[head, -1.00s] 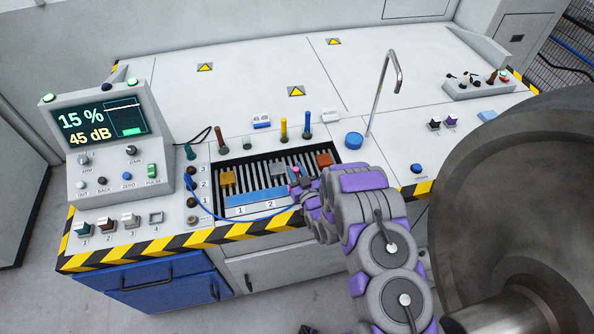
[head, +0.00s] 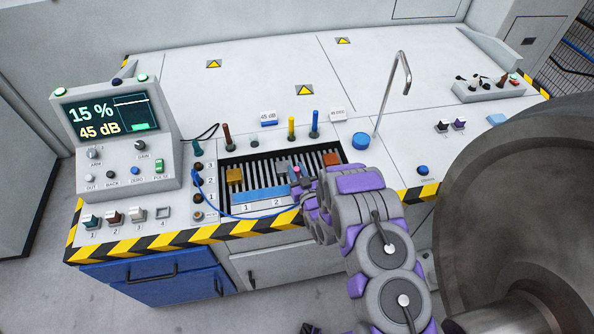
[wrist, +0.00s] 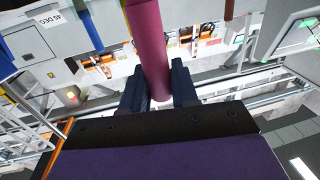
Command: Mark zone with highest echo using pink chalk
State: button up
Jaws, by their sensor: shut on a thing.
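My gripper (head: 301,181) is at the right end of the blue bar (head: 262,194), over the slotted tray. In the wrist view its dark fingers (wrist: 160,88) are shut on a pink stick (wrist: 150,45), which looks like the pink chalk. Only a small pink bit of it shows in the head view. The bar bears zone labels 1 and 2. I cannot tell whether the chalk touches it, and no pink mark is visible. A blue cable (head: 230,215) runs from the sockets to the bar. The console screen (head: 108,116) reads 15 % and 45 dB.
A brass block (head: 234,175), a grey block (head: 282,167) and an orange-brown block (head: 332,158) are in the tray. Coloured sticks stand behind it, including a yellow one (head: 291,128). A tap (head: 402,85) and a large grey wheel (head: 520,200) are on the right.

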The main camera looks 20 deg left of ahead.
jog(key=shift+r, duration=0.1)
jog(key=shift+r+p, duration=1.2)
jog(key=shift+r, duration=2.25)
jog(key=w+d+r+m+t+h, duration=0.1)
jog(key=w+d+r+m+h, duration=0.2)
jog(key=d, duration=0.5)
jog(key=w+d+r+t+h, duration=0.25)
jog(key=d+r, duration=0.25)
jog(key=d, duration=0.3)
jog(key=d+r+m+h, duration=0.2)
jog(key=d+r+h, duration=0.1)
jog(key=d, duration=0.7)
jog(key=s+d+r+m+h+b, duration=0.1)
jog(key=d+r+m+h, duration=0.2)
jog(key=d+r, duration=0.3)
jog(key=d, duration=0.4)
jog(key=shift+d+t, duration=0.3)
jog(key=shift+t, duration=0.05)
jog(key=shift+a, duration=0.1)
